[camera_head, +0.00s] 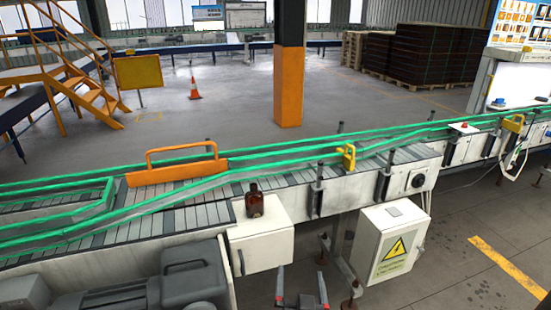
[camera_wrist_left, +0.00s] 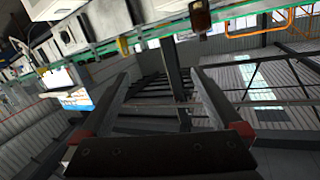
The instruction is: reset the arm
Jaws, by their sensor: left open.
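A brown amber bottle (camera_head: 254,201) with a dark cap stands upright on the white box (camera_head: 262,238) at the conveyor's near edge. In the left wrist view the bottle (camera_wrist_left: 200,17) shows at the top, in a turned-over picture. My left gripper (camera_head: 301,289) is at the bottom of the head view, to the right of and nearer than the bottle, and apart from it. Its two fingers (camera_wrist_left: 162,75) are spread wide with nothing between them. My right gripper is in neither view.
The conveyor (camera_head: 190,222) with green rails crosses the view. An orange handle-shaped guard (camera_head: 177,170) stands on it. A grey electrical cabinet (camera_head: 388,243) with a yellow warning sign is right of my left gripper. Grey machinery (camera_head: 190,270) is at lower left. Floor at lower right is open.

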